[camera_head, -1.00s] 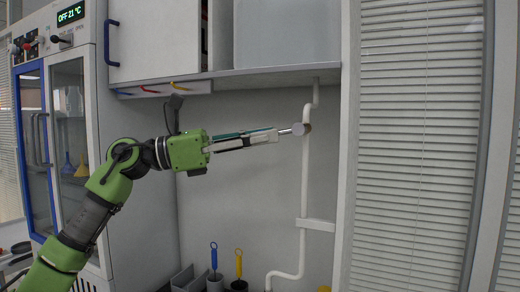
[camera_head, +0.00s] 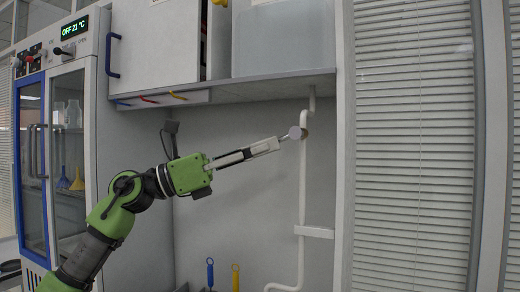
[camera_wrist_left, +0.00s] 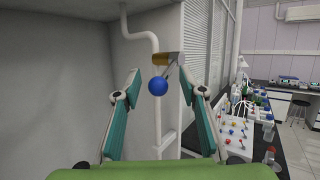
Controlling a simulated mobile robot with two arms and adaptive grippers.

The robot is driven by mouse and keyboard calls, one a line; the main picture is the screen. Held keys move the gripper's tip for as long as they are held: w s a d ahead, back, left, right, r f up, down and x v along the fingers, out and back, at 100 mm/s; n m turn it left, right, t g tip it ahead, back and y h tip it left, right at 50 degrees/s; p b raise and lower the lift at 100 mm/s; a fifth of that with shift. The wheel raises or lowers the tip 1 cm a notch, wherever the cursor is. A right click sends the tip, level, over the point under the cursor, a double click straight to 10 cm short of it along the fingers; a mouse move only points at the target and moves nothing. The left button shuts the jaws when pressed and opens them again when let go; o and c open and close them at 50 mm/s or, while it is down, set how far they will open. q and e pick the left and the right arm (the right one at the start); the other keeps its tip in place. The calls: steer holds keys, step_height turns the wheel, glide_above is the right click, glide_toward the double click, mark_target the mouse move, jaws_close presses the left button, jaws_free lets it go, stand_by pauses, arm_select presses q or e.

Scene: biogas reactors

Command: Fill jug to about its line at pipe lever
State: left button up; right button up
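A white pipe (camera_head: 302,190) runs down the wall and shows in the left wrist view (camera_wrist_left: 157,115). In that view a brass-coloured fitting (camera_wrist_left: 161,59) with a grey end piece (camera_wrist_left: 175,58) sits at the pipe, and a thin rod ends in a blue ball (camera_wrist_left: 158,86), apparently the lever. My left gripper (camera_head: 278,143) points up and right at the pipe, close to the grey round end piece (camera_head: 295,132). In the wrist view its teal-padded fingers (camera_wrist_left: 165,90) are spread, with the ball appearing between them; contact is not clear. No jug is recognisable. My right gripper is out of view.
A cabinet (camera_head: 160,45) and its shelf edge (camera_head: 240,80) hang above the arm. A glass-door unit (camera_head: 65,150) stands left, a blind (camera_head: 410,150) right. Blue-handled (camera_head: 210,272) and yellow-handled (camera_head: 235,277) tools stand low by the wall.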

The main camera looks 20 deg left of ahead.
arm_select(q)
steer(key=shift+a, duration=0.1)
steer(key=v, duration=1.2)
stand_by(6.7)
